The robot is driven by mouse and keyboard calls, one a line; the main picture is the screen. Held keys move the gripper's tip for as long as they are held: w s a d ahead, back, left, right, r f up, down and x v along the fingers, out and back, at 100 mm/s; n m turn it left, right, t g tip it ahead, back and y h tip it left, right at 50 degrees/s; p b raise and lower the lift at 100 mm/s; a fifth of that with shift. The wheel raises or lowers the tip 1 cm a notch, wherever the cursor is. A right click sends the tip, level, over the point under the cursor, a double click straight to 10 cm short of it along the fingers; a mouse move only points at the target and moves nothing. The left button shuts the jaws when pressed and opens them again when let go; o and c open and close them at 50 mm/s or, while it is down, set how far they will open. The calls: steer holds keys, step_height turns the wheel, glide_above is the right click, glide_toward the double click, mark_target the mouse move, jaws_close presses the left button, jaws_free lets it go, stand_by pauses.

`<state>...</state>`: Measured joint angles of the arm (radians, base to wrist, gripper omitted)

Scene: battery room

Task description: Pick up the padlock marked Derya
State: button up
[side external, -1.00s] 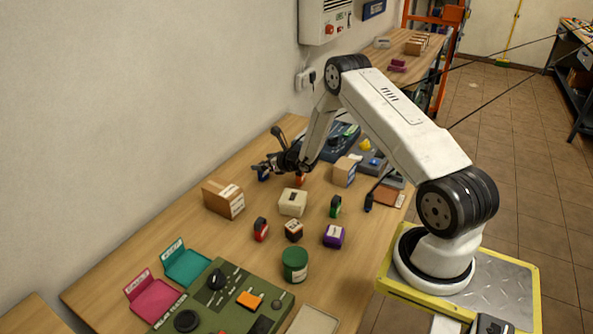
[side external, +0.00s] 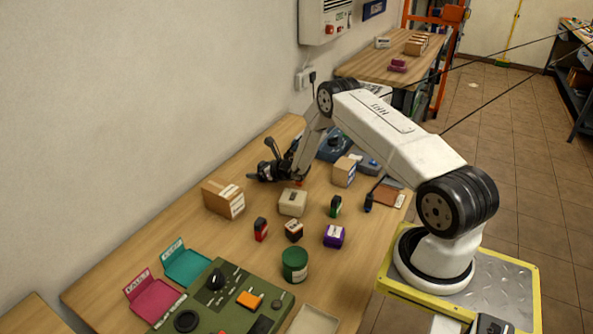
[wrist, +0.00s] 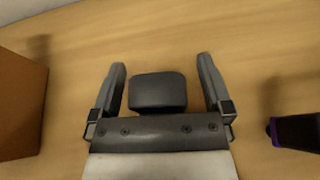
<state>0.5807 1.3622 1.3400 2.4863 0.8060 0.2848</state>
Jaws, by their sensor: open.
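My gripper (side external: 262,173) is low over the table's far left part in the side view, open. In the wrist view its two fingers (wrist: 160,64) stand apart on either side of a dark grey rounded block (wrist: 158,91); I cannot tell whether they touch it.
A cardboard box (side external: 223,199) stands near the gripper; a brown box side (wrist: 20,105) shows left in the wrist view. A dark, purple-edged object (wrist: 298,132) is at right there. A cream box (side external: 292,203) and green tin (side external: 295,264) stand nearer the side camera.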

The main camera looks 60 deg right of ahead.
stand_by(0.3)
jaws_close()
steer(key=shift+r, duration=0.2)
steer(key=shift+r, duration=0.75)
steer(key=s+a+r, duration=0.5)
steer(key=s+r, duration=0.6)
steer(key=s, duration=0.2)
steer(key=shift+a, duration=0.15)
steer(key=shift+r, duration=0.1)
